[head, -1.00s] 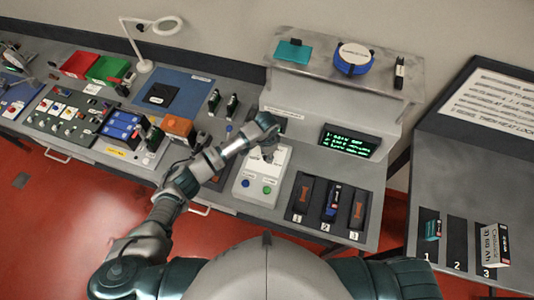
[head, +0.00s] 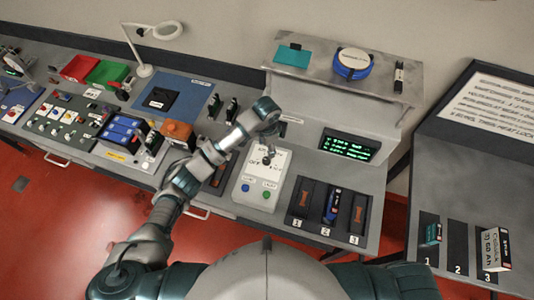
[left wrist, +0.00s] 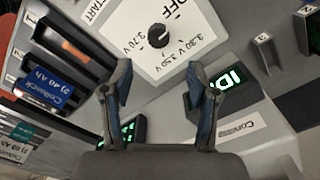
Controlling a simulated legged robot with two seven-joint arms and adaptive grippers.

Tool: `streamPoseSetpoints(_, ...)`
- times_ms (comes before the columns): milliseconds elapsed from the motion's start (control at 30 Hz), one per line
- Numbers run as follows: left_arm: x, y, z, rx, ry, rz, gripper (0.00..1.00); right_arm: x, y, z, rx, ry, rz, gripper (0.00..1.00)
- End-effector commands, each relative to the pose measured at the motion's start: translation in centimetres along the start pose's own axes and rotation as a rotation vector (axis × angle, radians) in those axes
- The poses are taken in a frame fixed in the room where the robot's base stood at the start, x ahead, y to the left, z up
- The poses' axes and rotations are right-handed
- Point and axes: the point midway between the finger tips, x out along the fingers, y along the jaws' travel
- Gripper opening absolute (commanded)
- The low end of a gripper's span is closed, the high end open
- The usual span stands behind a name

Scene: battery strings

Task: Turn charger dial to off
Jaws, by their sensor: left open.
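The charger (head: 246,205) is a pale box on the bench with a blue and a green button. Its black round dial (left wrist: 158,36) sits on the white face in the left wrist view, among the labels OFF, 3.70 V, 3.30 V and 3.50 V. I cannot tell for sure which label the dial points to. My left gripper (left wrist: 160,88) is open and empty. Its fingers are apart, with the dial beyond the fingertips and not between them. In the head view my left arm reaches over the charger's top end. My right gripper is not in view.
A slotted battery rack (head: 312,232) stands right of the charger. A green-lit display (head: 348,146) is behind it, under a raised shelf (head: 310,62) with a blue tape roll (head: 353,68). A second table (head: 463,190) is at the right.

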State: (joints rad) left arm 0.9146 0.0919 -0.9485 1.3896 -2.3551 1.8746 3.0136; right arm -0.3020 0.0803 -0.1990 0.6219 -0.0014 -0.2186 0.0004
Motion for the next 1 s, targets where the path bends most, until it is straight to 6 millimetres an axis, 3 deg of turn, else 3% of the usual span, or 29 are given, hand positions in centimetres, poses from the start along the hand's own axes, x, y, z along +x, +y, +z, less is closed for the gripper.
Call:
streamPoseSetpoints(100, -1.8, 0.0, -0.1, 0.001, 0.003, 0.000, 0.59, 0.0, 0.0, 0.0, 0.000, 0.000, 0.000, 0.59)
streamPoseSetpoints(233, -2.8, 0.0, -0.1, 0.001, 0.001, 0.001, 0.59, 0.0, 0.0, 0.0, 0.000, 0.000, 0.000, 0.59)
streamPoseSetpoints(833, -2.9, 0.1, -0.2, 0.007, 0.007, 0.006, 0.59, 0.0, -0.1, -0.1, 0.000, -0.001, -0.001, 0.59)
streamPoseSetpoints(933, -2.3, 1.6, -1.4, 0.076, 0.086, 0.058, 0.59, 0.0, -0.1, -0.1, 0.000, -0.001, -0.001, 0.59)
streamPoseSetpoints(1000, -1.8, 4.2, -3.3, 0.184, 0.227, 0.138, 0.59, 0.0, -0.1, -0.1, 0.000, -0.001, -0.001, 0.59)
